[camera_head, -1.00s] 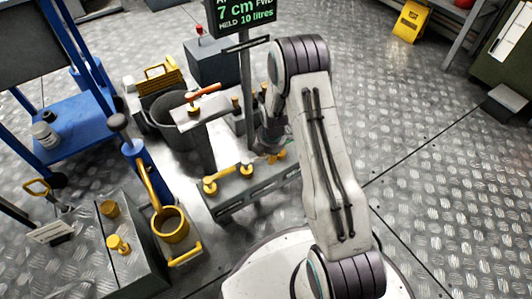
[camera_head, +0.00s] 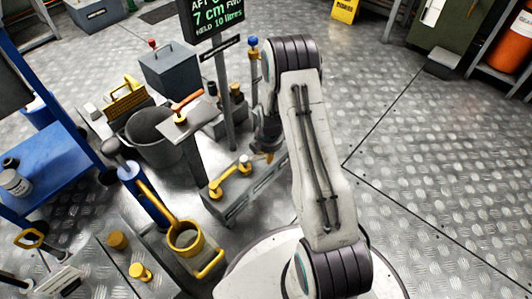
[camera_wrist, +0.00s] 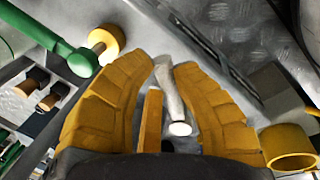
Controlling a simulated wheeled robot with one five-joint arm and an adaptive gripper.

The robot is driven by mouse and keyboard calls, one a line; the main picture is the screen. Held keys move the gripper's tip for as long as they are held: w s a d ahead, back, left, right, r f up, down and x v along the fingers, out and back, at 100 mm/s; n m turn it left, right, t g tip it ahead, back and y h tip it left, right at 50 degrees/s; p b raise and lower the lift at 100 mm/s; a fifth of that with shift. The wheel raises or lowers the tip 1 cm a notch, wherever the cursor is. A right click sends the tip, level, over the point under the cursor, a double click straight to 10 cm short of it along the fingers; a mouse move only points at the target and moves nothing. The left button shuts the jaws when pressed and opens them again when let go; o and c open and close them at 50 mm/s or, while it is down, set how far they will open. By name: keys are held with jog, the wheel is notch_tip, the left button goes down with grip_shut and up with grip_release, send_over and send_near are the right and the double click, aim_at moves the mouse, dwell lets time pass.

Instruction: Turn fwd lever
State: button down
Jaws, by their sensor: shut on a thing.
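A low grey block (camera_head: 262,192) stands on the floor just left of my arm in the head view. My gripper (camera_head: 267,150) is low over the block's far end, partly hidden by my arm. In the wrist view, my gripper's two yellow fingers (camera_wrist: 169,68) are close together around a pale grey lever (camera_wrist: 172,98) with a round white end. A yellow bar (camera_wrist: 152,120) lies beside it. I cannot read any label, so I cannot tell by name which lever this is.
A signboard (camera_head: 212,18) on a post stands beyond the block. A grey bucket (camera_head: 152,135), an orange-handled pedestal (camera_head: 187,122) and a yellow cup-like fitting (camera_head: 185,238) crowd the left. Plate floor (camera_head: 430,190) is free at the right.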

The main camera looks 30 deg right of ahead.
jog(key=shift+s+f, duration=0.2)
jog(key=shift+s, duration=0.05)
jog(key=c, duration=1.3)
grip_release()
jog(key=o, duration=0.4)
jog(key=shift+w+r, duration=0.1)
jog(key=shift+w, duration=0.05)
jog(key=shift+r, duration=0.1)
jog(key=r, duration=0.4)
jog(key=s+r, duration=0.1)
jog(key=r, duration=0.2)
jog(key=s+r, duration=0.1)
jog(key=r, duration=0.3)
jog(key=shift+s+a+r, duration=0.15)
jog(key=shift+a+r, duration=0.1)
jog(key=shift+r, duration=0.05)
jog(key=shift+d, duration=0.1)
jog(key=shift+c, duration=0.6)
